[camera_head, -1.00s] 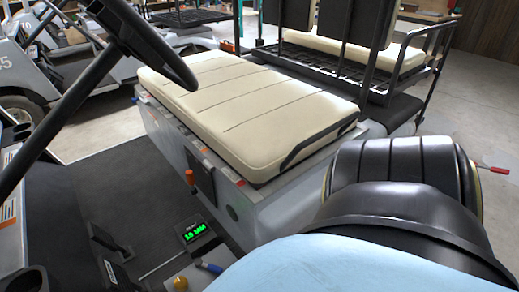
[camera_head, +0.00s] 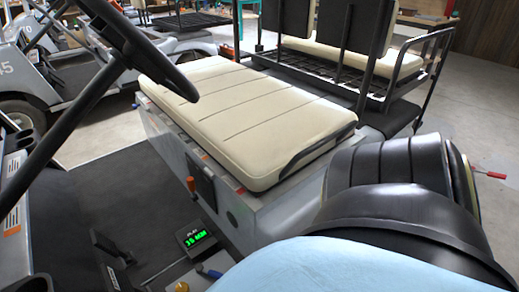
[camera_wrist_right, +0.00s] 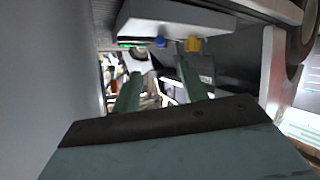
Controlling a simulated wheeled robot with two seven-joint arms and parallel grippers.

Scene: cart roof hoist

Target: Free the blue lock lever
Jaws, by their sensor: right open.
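The blue lock lever (camera_head: 209,272) shows at the bottom of the head view, low beside the seat base, partly cut off by my light-blue arm part. In the right wrist view a small blue end (camera_wrist_right: 160,41) shows under a pale box, beside a yellow knob (camera_wrist_right: 193,44). My right gripper (camera_wrist_right: 160,85) is open, its two green fingers apart with nothing seen between them. The blue end lies beyond the fingertips, and I see no contact. My right gripper is hidden in the head view, and my left gripper is in neither view.
A small display (camera_head: 195,236) with green characters stands behind the lever. An orange-topped handle (camera_head: 190,184) is on the seat base, below the cream seat (camera_head: 240,115). The steering wheel (camera_head: 140,50) crosses the upper left. The dark floor (camera_head: 110,200) left of the seat base is mostly clear.

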